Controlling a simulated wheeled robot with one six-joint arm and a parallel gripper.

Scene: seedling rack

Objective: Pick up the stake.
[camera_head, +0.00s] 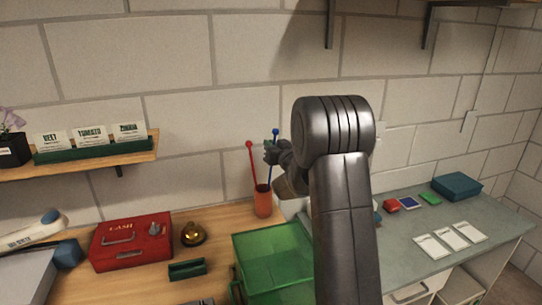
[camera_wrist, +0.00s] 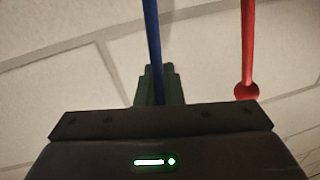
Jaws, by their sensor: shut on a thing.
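A blue stake (camera_head: 276,132) with a round knob on top stands in an orange cup (camera_head: 263,204) on the wooden bench. A red stake (camera_head: 250,160) with a red knob leans in the same cup, left of the blue one. My gripper (camera_head: 271,152) is shut on the blue stake just below its knob. In the wrist view the blue stake (camera_wrist: 152,40) runs between the green fingertips (camera_wrist: 160,88). The red stake (camera_wrist: 248,45) is apart from the fingers, on the right. The stakes' lower ends are hidden inside the cup.
A green crate (camera_head: 272,262) stands in front of the cup, partly behind my arm. A red cash box (camera_head: 130,243), a brass bell (camera_head: 194,235) and a small green holder (camera_head: 187,269) are to the left. A shelf (camera_head: 80,165) with seed packets is on the wall.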

